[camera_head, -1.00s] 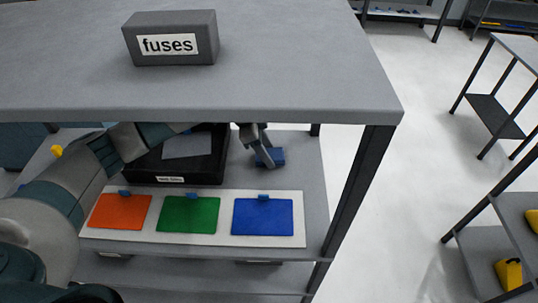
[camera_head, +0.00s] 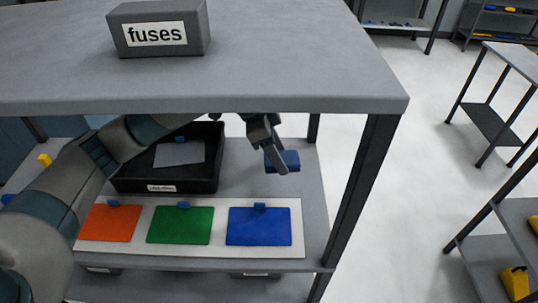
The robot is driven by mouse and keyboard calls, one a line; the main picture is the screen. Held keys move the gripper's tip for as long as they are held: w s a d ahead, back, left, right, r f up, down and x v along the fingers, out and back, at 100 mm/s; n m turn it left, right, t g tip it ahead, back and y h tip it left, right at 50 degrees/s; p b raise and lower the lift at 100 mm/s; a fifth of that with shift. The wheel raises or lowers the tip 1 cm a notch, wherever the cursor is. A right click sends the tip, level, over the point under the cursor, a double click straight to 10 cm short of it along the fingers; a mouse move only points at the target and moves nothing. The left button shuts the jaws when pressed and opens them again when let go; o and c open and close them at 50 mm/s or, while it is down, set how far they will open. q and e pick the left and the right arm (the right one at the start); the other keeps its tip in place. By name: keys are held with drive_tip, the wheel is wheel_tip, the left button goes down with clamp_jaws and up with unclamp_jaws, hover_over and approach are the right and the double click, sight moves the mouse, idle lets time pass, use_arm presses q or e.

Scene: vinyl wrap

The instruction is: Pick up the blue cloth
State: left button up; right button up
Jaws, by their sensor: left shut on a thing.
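The blue cloth (camera_head: 291,157) shows as a small dark-blue block-like piece over the right part of the middle shelf, behind the blue sheet. My left gripper (camera_head: 279,163) reaches in under the tabletop and is shut on it. The fingers hide part of the cloth. I cannot tell whether it touches the shelf or hangs just above it. My right gripper does not show.
A black bin (camera_head: 210,172) with a grey sheet stands left of the gripper. In front, a white board (camera_head: 138,238) bears orange (camera_head: 110,224), green (camera_head: 180,227) and blue (camera_head: 258,228) sheets. The tabletop (camera_head: 290,60) with a "fuses" block (camera_head: 160,30) overhangs. A dark post (camera_head: 358,195) stands right.

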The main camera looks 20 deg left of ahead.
sight(289, 165)
use_arm(q)
drive_tip(key=shift+s+d+r+b, duration=0.3)
drive_tip(key=shift+s+d+r, duration=0.7)
drive_tip(key=shift+s+d, duration=0.1)
drive_tip(key=o, duration=0.4)
drive_tip(key=c, duration=0.3)
drive_tip(key=shift+s+f, duration=0.1)
